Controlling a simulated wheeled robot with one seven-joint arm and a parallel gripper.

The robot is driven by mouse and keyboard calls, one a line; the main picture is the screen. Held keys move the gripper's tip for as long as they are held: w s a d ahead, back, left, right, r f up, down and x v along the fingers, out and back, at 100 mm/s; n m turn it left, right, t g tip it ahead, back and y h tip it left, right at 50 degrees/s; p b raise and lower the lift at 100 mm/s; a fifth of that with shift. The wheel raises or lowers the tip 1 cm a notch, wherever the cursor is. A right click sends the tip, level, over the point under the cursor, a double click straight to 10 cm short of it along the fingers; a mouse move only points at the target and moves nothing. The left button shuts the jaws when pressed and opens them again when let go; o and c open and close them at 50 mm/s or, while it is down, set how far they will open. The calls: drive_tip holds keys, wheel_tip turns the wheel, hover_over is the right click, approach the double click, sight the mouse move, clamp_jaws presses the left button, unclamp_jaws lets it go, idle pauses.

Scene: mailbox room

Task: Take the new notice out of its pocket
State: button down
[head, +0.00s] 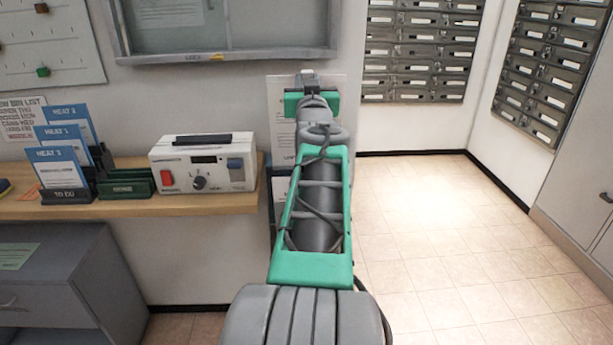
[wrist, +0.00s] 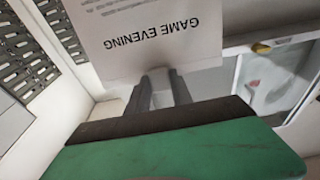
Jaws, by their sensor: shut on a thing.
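The notice, a white sheet headed "GAME EVENING" (wrist: 150,40), shows upside down in the wrist view. My gripper (wrist: 162,82) is shut on its heading edge, with the grey fingers against the paper. In the head view my gripper (head: 309,80) is at the far end of my outstretched arm, below the wall board and left of the mailboxes. White printed paper (head: 281,108) shows behind it there. My arm hides much of that paper, and I cannot make out the pocket or whether the notice's far end is in it.
A wooden shelf (head: 140,207) at left carries a white control box (head: 203,165) and card holders (head: 68,190). A glazed board (head: 225,28) hangs above. Grey mailboxes (head: 418,50) line the walls at right. The tiled floor (head: 440,240) at right is clear.

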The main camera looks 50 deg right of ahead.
wheel_tip(320, 180, up, 3)
drive_tip(key=shift+s+a+f+p, duration=0.15)
drive_tip(key=shift+p, duration=0.2)
drive_tip(key=shift+a+f, duration=0.1)
drive_tip(key=shift+r+b+v, duration=0.15)
drive_tip(key=shift+b+v, duration=0.7)
drive_tip(key=shift+b, duration=0.15)
drive_tip(key=shift+r+b+v, duration=0.15)
drive_tip(key=shift+b+v, duration=0.65)
drive_tip(key=shift+b, duration=0.15)
drive_tip(key=r+b+v, duration=0.1)
drive_tip(key=b+v, duration=0.3)
drive_tip(key=v, duration=0.2)
drive_tip(key=shift+s+a+b, duration=0.25)
drive_tip(key=shift+b, duration=0.05)
